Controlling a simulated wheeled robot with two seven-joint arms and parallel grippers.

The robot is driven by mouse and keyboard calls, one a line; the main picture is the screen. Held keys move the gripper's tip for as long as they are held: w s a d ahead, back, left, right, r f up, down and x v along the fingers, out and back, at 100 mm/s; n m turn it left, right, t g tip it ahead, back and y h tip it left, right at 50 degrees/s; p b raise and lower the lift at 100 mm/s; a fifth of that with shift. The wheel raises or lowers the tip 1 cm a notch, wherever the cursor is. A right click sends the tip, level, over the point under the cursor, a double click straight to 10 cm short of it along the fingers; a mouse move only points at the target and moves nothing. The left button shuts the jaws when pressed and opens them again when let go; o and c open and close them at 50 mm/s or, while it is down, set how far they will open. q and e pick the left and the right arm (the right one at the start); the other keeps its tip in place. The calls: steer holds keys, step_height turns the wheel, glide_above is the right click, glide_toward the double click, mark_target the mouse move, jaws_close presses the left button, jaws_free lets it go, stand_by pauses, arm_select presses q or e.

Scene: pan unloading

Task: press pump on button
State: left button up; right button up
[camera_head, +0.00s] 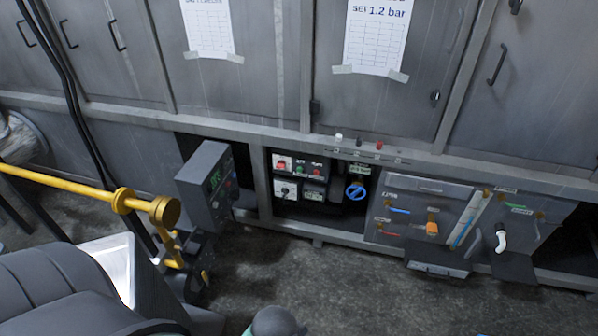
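A dark control panel (299,180) sits in an opening low in the grey cabinet wall, near the middle of the view. On it are a red switch on a pale plate (281,163), a small green button (300,170) and a small red button (317,173). Their labels are too small to read, so I cannot confirm which is marked pump on. A dark knob on a pale plate (285,189) and a small display (314,192) sit below them. Neither of my grippers is in view.
A blue handwheel (355,190) is right of the panel. A grey box with a green display (208,188) juts out at its left. A yellow pipe (70,186) crosses the left side. A valve panel (415,215) stands at right. Floor (300,275) before the panel is clear.

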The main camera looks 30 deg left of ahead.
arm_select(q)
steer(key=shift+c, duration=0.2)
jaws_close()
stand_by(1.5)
